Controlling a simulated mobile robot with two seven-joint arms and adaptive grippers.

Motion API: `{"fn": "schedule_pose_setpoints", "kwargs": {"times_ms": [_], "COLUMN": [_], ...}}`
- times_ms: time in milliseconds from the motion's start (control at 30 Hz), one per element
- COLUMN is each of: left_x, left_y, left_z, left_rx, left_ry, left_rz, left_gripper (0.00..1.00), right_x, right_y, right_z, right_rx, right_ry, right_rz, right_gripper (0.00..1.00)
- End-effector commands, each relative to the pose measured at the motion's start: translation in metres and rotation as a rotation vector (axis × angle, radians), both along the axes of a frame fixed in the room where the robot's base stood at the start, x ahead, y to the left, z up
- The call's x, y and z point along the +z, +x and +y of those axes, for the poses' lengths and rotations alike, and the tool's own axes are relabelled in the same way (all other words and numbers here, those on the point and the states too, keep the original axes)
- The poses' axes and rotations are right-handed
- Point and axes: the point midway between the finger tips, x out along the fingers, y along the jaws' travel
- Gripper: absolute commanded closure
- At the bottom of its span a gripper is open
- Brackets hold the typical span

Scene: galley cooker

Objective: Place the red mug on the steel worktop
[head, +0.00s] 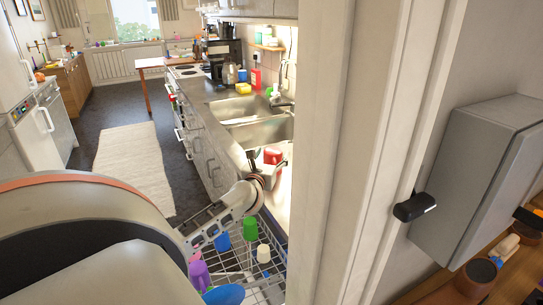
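The red mug (273,155) stands upright on the steel worktop (236,150), in the strip in front of the sink. My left gripper (267,163) is right at the mug, on its near side. Its fingers look spread apart, with the mug between or just beyond them. The gripper hides the mug's lower part, so contact cannot be made out. My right gripper is not in view.
A wire rack (273,238) with a green cup (250,229), a purple cup (199,274) and other dishes lies below my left arm. The double sink (262,131) is behind the mug. A pale door frame (345,150) stands close on the right.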

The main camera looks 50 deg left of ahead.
Motion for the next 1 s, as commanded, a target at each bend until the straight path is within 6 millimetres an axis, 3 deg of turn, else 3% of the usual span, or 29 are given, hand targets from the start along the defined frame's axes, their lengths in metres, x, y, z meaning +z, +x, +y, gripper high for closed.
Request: {"fn": "schedule_pose_setpoints", "kwargs": {"times_ms": [267,800,1000], "left_x": [0.003,0.002,0.003], "left_y": [-0.004,-0.087,-0.101], "left_z": [-0.003,-0.051,-0.060], "left_rx": [-0.001,-0.001,0.000], "left_ry": [0.000,-0.001,-0.001], "left_rz": [0.001,0.002,0.001], "left_gripper": [0.36,0.36,0.36], "right_x": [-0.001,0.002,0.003], "right_y": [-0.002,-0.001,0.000], "right_z": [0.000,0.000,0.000], "right_rx": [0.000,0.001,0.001], "right_ry": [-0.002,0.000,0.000], "right_rz": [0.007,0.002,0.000], "right_gripper": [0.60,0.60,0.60]}}
